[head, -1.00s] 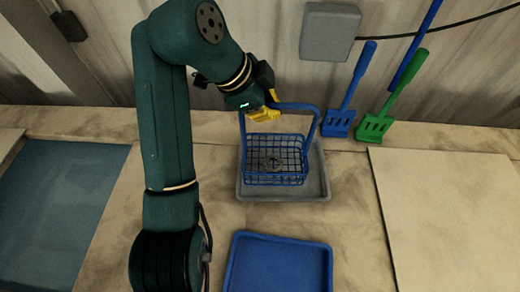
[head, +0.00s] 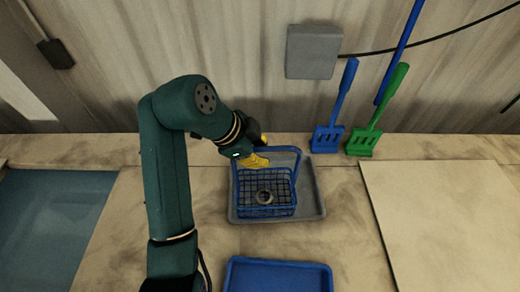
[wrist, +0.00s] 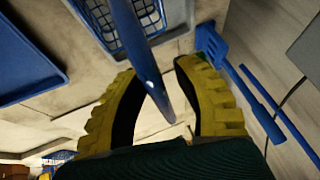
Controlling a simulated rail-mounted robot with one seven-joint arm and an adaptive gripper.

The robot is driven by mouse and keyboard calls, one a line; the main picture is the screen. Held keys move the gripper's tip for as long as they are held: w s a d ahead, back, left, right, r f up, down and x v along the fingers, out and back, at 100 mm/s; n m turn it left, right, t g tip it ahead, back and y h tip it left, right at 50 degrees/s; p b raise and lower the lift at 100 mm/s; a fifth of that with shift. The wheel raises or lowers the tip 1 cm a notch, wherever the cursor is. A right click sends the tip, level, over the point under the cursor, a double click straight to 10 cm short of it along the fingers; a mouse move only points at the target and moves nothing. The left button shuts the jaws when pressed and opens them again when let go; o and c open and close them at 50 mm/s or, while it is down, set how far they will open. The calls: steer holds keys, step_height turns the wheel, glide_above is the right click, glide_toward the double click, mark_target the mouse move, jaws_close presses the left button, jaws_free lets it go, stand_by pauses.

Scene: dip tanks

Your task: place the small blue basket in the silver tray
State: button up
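The small blue basket (head: 265,205) is a wire basket with an upright blue handle (head: 298,160). It stands upright within the silver-grey tray (head: 313,200), towards its left side; contact with the tray floor is hard to tell. My gripper (head: 256,161) is at the handle's upper left. In the wrist view, its yellow fingers (wrist: 160,85) are apart, with the blue handle (wrist: 135,35) running between them and gaps showing on both sides. The basket (wrist: 100,20) and tray (wrist: 180,15) are partly cut off there.
A blue tray (head: 278,277) lies in front of the grey tray. Blue (head: 327,138) and green (head: 363,140) slotted spatulas lean on the back wall, below a grey box (head: 313,52). A pale board (head: 440,215) lies right. A blue tank surface (head: 50,225) is left.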

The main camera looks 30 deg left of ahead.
steer(key=shift+r, duration=0.25)
steer(key=p+v, duration=0.6)
steer(key=v, duration=0.5)
steer(key=shift+s+a+r, duration=0.2)
steer(key=shift+s+r, duration=0.05)
steer(key=shift+r, duration=0.05)
